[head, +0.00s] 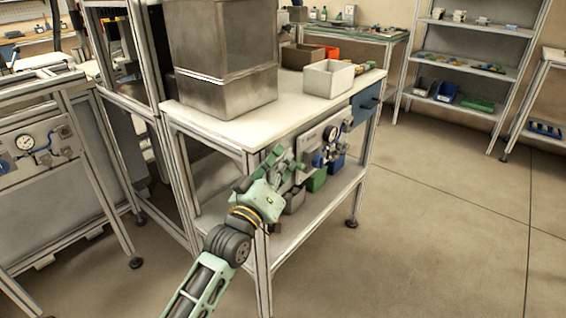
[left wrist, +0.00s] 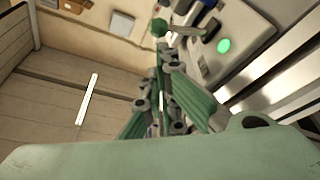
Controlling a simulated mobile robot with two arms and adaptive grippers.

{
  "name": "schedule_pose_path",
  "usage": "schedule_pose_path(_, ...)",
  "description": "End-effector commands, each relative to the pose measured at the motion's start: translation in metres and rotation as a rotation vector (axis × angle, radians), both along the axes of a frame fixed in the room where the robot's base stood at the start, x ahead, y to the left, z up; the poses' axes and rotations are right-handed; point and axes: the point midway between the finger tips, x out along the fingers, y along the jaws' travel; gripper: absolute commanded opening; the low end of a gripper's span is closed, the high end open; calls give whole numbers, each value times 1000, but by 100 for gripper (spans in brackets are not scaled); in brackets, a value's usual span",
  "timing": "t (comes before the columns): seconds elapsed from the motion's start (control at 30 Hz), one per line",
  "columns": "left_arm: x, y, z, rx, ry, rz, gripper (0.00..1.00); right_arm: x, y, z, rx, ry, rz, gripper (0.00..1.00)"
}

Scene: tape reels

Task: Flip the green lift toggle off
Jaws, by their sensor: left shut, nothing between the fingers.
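A light control panel (head: 309,145) hangs under the front edge of the white-topped bench, and it also shows in the left wrist view (left wrist: 248,38). In that view a toggle with a green ball end (left wrist: 159,27) and a pale stem sticks out from the panel, with a round bright green light or button (left wrist: 224,46) beside it. My left gripper (head: 284,159) is at the left part of the panel, shut and empty. In the wrist view its fingertips (left wrist: 161,58) are just short of the green ball; I cannot tell if they touch. In the head view the gripper hides the toggle.
A large grey metal box (head: 225,95) and a white bin (head: 328,79) stand on the bench (head: 237,126). Green (head: 316,181) and blue bins are on the lower shelf. The floor at right is clear.

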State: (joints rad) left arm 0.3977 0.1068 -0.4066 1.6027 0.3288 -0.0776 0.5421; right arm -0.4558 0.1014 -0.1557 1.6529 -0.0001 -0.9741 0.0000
Motion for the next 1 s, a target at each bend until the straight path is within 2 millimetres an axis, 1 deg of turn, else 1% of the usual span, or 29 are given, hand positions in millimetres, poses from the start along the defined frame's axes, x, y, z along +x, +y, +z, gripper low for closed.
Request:
schedule_pose_path(0.23,-1,-2,-3,36,-24,0,0,-2,-1,-2,-2,8,0,0)
schedule_pose_path(0.5,-3,-3,-4,67,-49,0,0,6,0,9,1,-10,0,0)
schedule_pose_path(1.0,-5,-7,-10,149,-106,1,0,9,1,19,0,-9,-2,0)
